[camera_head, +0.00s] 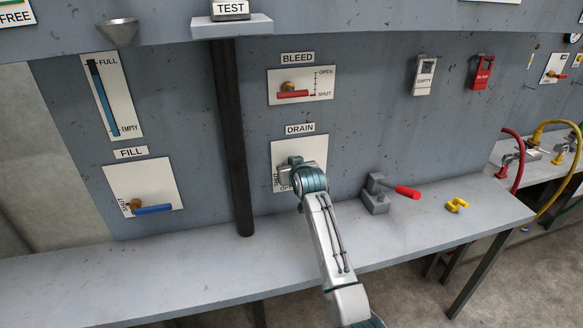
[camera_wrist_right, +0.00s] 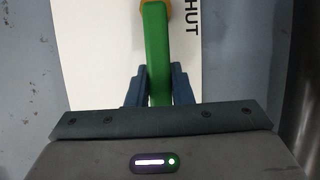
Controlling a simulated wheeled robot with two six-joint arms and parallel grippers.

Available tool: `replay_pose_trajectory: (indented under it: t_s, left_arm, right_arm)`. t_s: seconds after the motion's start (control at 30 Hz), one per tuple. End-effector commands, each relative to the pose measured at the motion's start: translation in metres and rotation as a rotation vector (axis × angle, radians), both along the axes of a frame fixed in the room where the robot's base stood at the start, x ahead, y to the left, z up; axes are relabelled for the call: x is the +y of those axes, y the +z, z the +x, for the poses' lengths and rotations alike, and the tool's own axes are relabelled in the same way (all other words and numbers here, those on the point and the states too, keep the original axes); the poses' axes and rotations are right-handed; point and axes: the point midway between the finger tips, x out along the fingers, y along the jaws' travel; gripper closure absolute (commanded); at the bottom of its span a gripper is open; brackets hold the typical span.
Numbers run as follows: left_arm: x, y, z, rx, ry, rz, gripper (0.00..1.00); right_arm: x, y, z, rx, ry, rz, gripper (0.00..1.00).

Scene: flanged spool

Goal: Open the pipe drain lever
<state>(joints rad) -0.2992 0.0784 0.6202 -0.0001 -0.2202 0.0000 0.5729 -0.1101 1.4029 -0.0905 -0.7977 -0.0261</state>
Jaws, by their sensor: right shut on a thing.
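The drain panel (camera_head: 312,148) is a white plate on the grey wall under a DRAIN label (camera_head: 300,129). Its lever (camera_wrist_right: 156,45) is a green bar on a brass pivot (camera_wrist_right: 165,6) in the right wrist view. SHUT lettering (camera_wrist_right: 194,15) shows just right of the pivot there. My right gripper (camera_wrist_right: 158,85) has its two blue fingers on both sides of the green bar, shut on it. In the head view my right gripper (camera_head: 291,170) and wrist hide most of the lever and the panel's lower lettering. My left gripper is in neither view.
A dark vertical pipe (camera_head: 232,140) stands left of the drain panel. The BLEED panel (camera_head: 318,85) with a red lever is above. A grey fixture with a red handle (camera_head: 407,191) and a yellow piece (camera_head: 457,205) sit on the bench (camera_head: 150,282). The bench's left part is clear.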

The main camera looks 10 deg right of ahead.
Motion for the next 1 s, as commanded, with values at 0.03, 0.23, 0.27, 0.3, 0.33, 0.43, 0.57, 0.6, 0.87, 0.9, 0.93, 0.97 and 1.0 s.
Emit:
replay_pose_trajectory:
  t_s: [0.03, 0.23, 0.27, 0.3, 0.33, 0.43, 0.57, 0.6, 0.87, 0.9, 0.93, 0.97, 1.0]
  left_arm:
    - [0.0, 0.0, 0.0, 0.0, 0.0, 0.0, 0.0]
    - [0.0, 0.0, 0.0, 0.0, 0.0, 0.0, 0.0]
    - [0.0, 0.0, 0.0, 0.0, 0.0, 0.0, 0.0]
    - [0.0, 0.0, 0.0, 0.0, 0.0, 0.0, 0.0]
    - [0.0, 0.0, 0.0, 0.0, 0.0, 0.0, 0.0]
    - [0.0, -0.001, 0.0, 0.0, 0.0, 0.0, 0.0]
    - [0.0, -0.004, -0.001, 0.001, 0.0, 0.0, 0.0]
    - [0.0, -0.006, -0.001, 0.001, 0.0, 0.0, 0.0]
    - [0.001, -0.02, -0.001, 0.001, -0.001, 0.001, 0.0]
    - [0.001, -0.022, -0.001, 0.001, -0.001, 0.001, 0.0]
    - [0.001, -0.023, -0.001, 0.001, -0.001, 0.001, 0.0]
    - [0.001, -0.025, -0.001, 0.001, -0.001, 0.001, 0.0]
    - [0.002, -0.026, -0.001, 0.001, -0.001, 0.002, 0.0]
  right_arm:
    - [0.0, -0.001, 0.0, 0.001, 0.001, -0.003, 0.76]
    - [0.0, -0.001, 0.0, 0.001, 0.001, -0.002, 0.58]
    - [0.0, -0.001, 0.0, 0.001, 0.001, -0.002, 0.58]
    - [0.0, -0.001, 0.0, 0.001, 0.0, -0.001, 0.58]
    - [0.0, -0.001, 0.0, 0.001, 0.0, -0.001, 0.58]
    - [0.0, 0.0, -0.001, 0.001, 0.0, -0.001, 0.58]
    - [0.0, 0.001, -0.008, 0.0, 0.0, -0.001, 0.58]
    - [0.0, 0.002, -0.012, 0.0, 0.0, -0.001, 0.58]
    - [-0.001, 0.018, -0.052, -0.001, 0.0, 0.0, 0.58]
    - [-0.001, 0.021, -0.059, -0.001, 0.0, 0.0, 0.58]
    - [-0.001, 0.023, -0.063, -0.002, 0.0, 0.0, 0.58]
    - [-0.001, 0.025, -0.068, -0.001, 0.0, -0.001, 0.58]
    - [-0.001, 0.028, -0.074, -0.002, 0.0, -0.001, 0.58]
